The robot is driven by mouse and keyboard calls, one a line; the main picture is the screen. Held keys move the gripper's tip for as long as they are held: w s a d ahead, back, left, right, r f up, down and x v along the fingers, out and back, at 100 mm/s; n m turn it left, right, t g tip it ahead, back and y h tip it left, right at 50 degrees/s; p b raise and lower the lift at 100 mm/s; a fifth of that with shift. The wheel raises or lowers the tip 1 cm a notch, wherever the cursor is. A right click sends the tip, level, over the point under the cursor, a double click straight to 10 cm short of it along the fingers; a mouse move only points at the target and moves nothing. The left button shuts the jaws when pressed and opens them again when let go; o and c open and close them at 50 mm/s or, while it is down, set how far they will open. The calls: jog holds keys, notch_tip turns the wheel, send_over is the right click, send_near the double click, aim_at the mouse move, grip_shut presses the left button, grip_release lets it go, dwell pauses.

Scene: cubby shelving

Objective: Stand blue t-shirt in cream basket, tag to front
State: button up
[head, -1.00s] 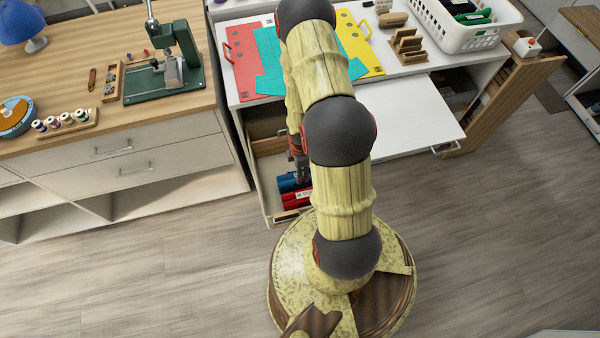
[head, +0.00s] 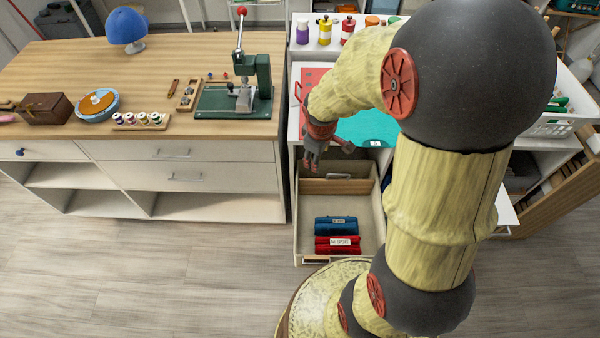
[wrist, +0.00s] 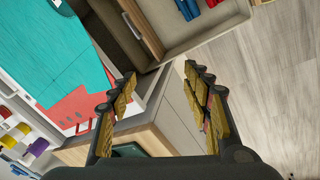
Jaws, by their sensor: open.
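A folded blue bundle (head: 336,226) with a pale tag lies in the open cream-walled drawer (head: 308,218), behind a folded red bundle (head: 338,247) with a white label. Both show at the top edge of the wrist view, blue (wrist: 187,8) beside red (wrist: 214,2). My gripper (head: 328,160) is open and empty above the drawer's back end, apart from the bundles. Its spread fingers (wrist: 160,78) show in the wrist view. A white perforated basket (head: 562,128) stands at the right, partly hidden by my arm. I cannot tell which container is the cream basket.
A wooden divider (head: 338,187) crosses the drawer. A green press (head: 240,98) stands on the wooden counter at left. The floor left of the drawer is clear.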

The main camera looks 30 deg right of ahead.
jog(key=s+a+r+m+t+y, duration=0.1)
jog(key=s+a+r+m, duration=0.1)
jog(key=s+a+r, duration=0.5)
jog(key=s+a+r+m+t, duration=0.2)
jog(key=s+a+r, duration=0.6)
jog(key=r, duration=0.6)
jog(key=shift+s+a+m+y, duration=0.15)
jog(key=shift+a+m+y, duration=0.2)
jog(key=shift+m, duration=0.45)
jog(key=shift+d, duration=0.15)
